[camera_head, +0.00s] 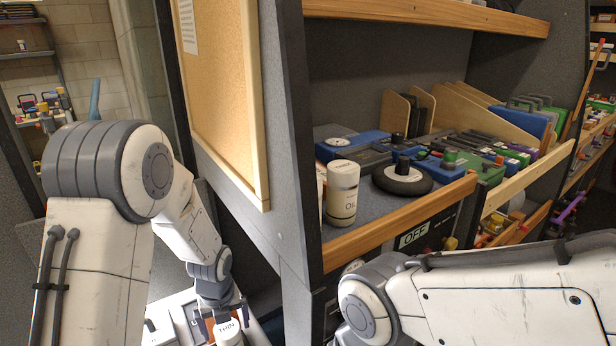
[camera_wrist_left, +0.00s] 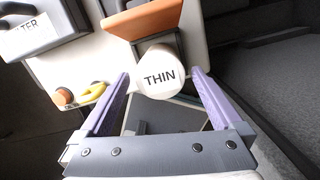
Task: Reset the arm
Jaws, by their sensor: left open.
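My left gripper (camera_head: 222,312) is low in the head view, at the end of the left arm. In the left wrist view its two purple fingers (camera_wrist_left: 160,75) are spread apart. A white can marked THIN (camera_wrist_left: 161,75) stands between and just beyond the fingertips, with no clear grip on it. The can also shows at the bottom of the head view (camera_head: 229,333). My right arm crosses the lower right of the head view. Its gripper is out of frame.
In the wrist view, an orange-brown block (camera_wrist_left: 143,20), a dark grey labelled box (camera_wrist_left: 40,22) and a yellow curved piece (camera_wrist_left: 94,92) lie near the can. A wooden-edged shelf (camera_head: 395,222) holds a white can (camera_head: 342,192) and a black disc (camera_head: 402,180). A corkboard (camera_head: 222,90) hangs left.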

